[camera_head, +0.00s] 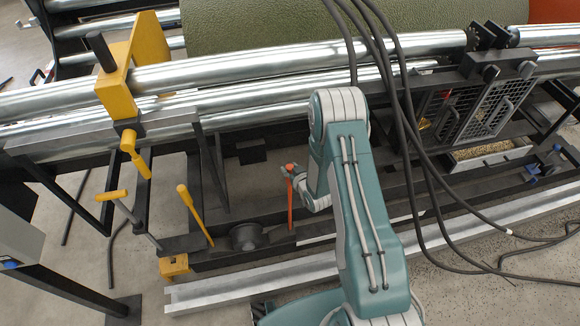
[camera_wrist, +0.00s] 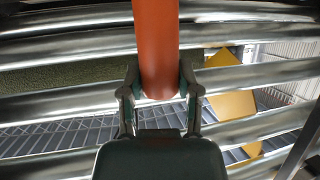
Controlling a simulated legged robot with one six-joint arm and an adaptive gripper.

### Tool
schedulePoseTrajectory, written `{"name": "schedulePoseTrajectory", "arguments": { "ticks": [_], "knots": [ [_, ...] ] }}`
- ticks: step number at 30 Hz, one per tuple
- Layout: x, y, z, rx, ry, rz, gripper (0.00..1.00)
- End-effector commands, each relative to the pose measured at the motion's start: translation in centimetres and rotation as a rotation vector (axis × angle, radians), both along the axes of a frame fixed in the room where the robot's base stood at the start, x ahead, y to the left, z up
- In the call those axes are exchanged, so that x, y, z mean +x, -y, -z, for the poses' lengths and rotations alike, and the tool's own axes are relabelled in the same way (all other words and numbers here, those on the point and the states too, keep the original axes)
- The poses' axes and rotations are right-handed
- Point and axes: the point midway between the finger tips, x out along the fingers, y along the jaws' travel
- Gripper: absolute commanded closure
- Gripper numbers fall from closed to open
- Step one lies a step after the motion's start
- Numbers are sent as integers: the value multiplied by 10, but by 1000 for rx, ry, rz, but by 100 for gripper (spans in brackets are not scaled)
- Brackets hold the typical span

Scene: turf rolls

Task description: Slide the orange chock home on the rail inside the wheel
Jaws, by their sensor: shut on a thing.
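An upright orange bar (camera_head: 290,205) with a rounded top stands in the middle of the head view. My gripper (camera_head: 289,173) is shut around it near its top. In the wrist view the orange bar (camera_wrist: 156,40) is a thick cylinder between the two fingers of my gripper (camera_wrist: 160,80). The bar's lower end meets the dark frame beam in the head view. I cannot tell whether a chock body is joined to it there. A dark round wheel or hub (camera_head: 246,238) is left of the bar's foot. A silver rail (camera_head: 250,285) runs along the floor in front.
Long shiny rollers (camera_head: 250,65) and a green turf roll (camera_head: 300,20) lie behind. Yellow levers (camera_head: 194,214) and a yellow bracket (camera_head: 150,55) stand at the left. Black cables (camera_head: 402,120) hang right of my arm. Grey floor (camera_head: 470,295) is open at the lower right.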

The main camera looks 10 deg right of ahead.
Motion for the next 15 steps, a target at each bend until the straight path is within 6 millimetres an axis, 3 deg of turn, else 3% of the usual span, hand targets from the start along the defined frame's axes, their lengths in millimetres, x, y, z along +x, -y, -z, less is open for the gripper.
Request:
{"name": "schedulePoseTrajectory", "arguments": {
  "ticks": [15],
  "knots": [
    [1, -28, 1, 1, 5, -1, 100]
  ]
}}
